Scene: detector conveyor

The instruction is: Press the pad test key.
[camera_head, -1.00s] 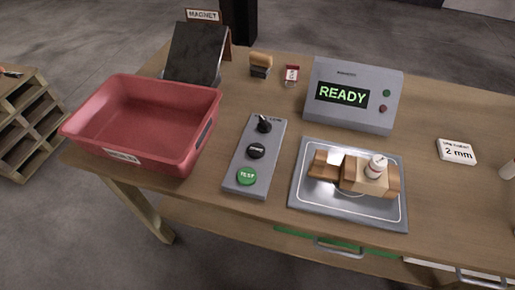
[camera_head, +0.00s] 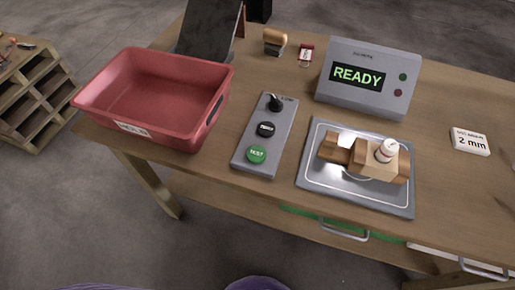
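A grey control box (camera_head: 244,159) lies on the wooden table, left of the metal pad. The metal pad (camera_head: 311,177) carries wooden blocks (camera_head: 397,163) and a small white bottle (camera_head: 387,150). A grey display unit (camera_head: 358,103) behind the pad shows READY in green. Neither gripper is in view.
A red bin (camera_head: 165,137) stands at the table's left edge. A dark sloped plate (camera_head: 207,28) stands behind it. A wooden-handled block (camera_head: 275,40) and a small red-and-white item (camera_head: 306,53) sit at the back. A white 2 mm block (camera_head: 470,141) lies at right.

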